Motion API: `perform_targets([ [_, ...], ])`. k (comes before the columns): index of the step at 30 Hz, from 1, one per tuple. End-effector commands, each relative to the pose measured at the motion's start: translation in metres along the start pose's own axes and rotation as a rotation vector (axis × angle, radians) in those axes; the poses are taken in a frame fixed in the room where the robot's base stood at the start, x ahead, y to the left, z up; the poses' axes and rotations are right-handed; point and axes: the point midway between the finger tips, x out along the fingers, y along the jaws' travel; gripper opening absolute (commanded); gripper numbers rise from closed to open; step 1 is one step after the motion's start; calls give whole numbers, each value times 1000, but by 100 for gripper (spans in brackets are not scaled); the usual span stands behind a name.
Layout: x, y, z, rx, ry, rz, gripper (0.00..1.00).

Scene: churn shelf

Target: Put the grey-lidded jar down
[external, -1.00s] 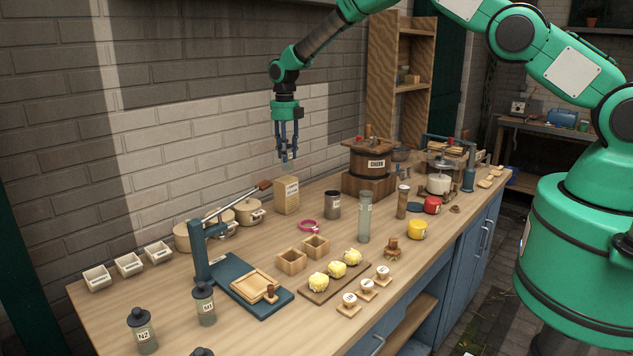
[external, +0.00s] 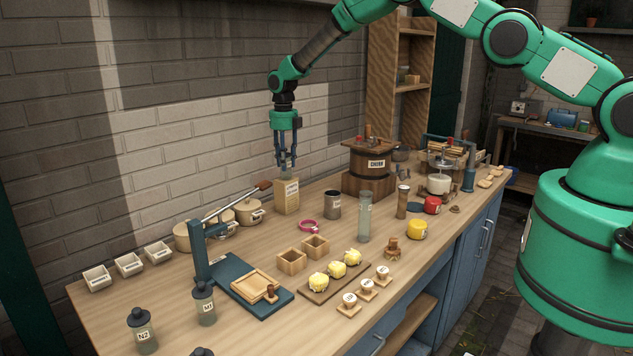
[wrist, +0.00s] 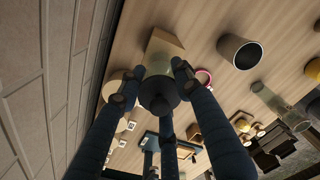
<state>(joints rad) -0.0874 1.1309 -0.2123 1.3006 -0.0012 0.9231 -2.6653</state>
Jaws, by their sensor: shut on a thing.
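My gripper (external: 286,158) hangs fingers-down over the back of the bench near the wall. Its fingers are shut on a small jar, whose round dark grey lid (wrist: 157,95) shows between the fingers in the wrist view. In the external view the jar (external: 287,173) is a small pale glass shape below the fingertips, at the top of a tan labelled box (external: 287,198). The box also shows in the wrist view (wrist: 163,43), partly behind the jar. I cannot tell whether the jar touches the box. Most of the jar's body is hidden.
Cream pots (external: 248,212) and the press's long lever (external: 236,203) lie left of the box. A grey canister (external: 332,205) and a pink ring (external: 308,227) are to its right. The wooden churn (external: 368,170) stands further right. Two dark-lidded jars (external: 141,332) (external: 204,304) stand front left.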

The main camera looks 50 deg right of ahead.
Motion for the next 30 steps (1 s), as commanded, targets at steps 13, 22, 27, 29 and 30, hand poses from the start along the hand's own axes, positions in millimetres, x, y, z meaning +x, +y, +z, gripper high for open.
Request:
perform_targets([
  [13,4,0,0,0,-1,0,4],
  [22,4,0,0,0,-1,0,53],
  [27,4,0,0,0,0,0,53],
  [29,3,0,0,0,-1,0,53],
  [30,2,0,0,0,0,0,53],
])
